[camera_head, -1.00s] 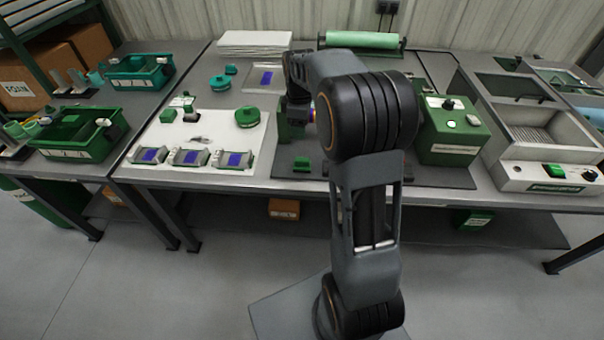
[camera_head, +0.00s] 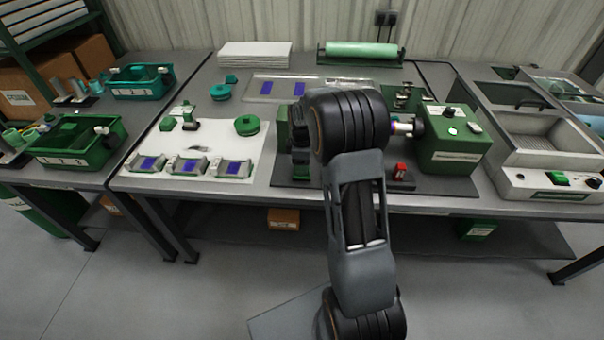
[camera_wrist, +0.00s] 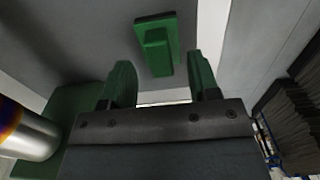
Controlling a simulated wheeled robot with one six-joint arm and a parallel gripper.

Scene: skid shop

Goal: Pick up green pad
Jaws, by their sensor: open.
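The green pad (camera_wrist: 158,48), a flat green piece with a raised block on it, lies on the dark grey mat (camera_head: 450,184). In the wrist view it is at top centre, just beyond my fingertips and roughly in line with the space between them. My gripper (camera_wrist: 160,75) is open, its two green fingers apart with nothing between them. The pad is not visible there.
A green machine box (camera_head: 450,145) stands right of my arm, with a shaft pointing at it. A red button (camera_head: 400,171) sits on the mat's front. A white board (camera_head: 215,140) with several grey fixtures lies left. Green bins (camera_head: 80,150) stand further left.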

